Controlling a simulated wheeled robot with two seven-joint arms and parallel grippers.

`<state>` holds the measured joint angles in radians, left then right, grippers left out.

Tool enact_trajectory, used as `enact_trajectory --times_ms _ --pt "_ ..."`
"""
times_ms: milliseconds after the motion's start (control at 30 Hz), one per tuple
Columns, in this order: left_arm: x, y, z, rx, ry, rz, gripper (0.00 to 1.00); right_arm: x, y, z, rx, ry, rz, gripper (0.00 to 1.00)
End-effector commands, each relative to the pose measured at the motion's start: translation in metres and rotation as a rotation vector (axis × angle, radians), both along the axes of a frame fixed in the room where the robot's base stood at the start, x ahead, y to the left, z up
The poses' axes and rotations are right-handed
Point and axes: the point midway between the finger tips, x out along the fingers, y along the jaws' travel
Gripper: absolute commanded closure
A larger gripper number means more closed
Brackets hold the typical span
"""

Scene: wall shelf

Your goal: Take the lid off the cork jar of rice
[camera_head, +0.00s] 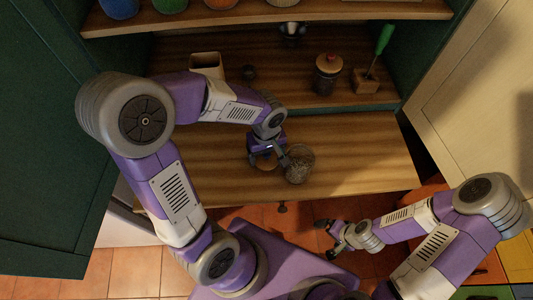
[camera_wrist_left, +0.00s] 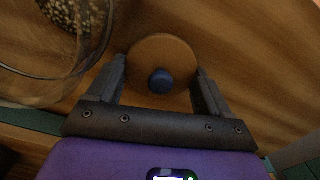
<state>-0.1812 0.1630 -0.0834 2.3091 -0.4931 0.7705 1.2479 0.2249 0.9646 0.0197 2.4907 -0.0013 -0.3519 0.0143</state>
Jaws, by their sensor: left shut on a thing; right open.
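The glass jar of rice (camera_head: 299,164) stands open on the wooden counter, and its clear rim and the grains show at the upper left of the left wrist view (camera_wrist_left: 60,40). The lid is a round cork disc (camera_wrist_left: 162,60) with a dark blue knob. My left gripper (camera_head: 265,158) is shut on the lid by its edges, to the left of the jar in the head view and apart from it. I cannot tell whether the lid touches the counter. My right gripper (camera_head: 328,238) is open and empty, low in front of the counter.
The counter (camera_head: 360,160) right of the jar is clear.

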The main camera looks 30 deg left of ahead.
Motion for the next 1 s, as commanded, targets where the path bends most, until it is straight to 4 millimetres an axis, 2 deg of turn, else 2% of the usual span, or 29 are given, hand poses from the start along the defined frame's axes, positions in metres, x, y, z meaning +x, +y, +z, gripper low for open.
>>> enact_trajectory --times_ms 267,300,400,633,767,1000 --pt "0.000 0.000 -0.004 -0.001 -0.001 0.000 0.57 0.000 0.000 -0.004 0.000 0.000 0.000 0.00" --pt "0.000 0.000 -0.003 -0.001 -0.001 0.000 0.16 0.000 0.000 -0.003 0.000 0.000 0.000 0.00" --pt "0.000 0.000 -0.002 -0.001 -0.001 0.000 0.01 0.000 0.000 -0.002 0.000 0.000 0.000 0.00" --pt "0.000 0.000 -0.002 -0.001 -0.001 0.000 0.00 0.000 0.000 -0.002 0.000 0.000 0.000 0.00" --pt "0.001 0.000 0.006 -0.001 -0.002 0.000 0.00 0.000 0.000 0.004 0.000 0.000 0.000 0.00" --pt "0.002 -0.001 0.056 -0.002 -0.008 0.000 0.00 0.000 0.000 0.022 0.000 0.000 0.000 0.00"
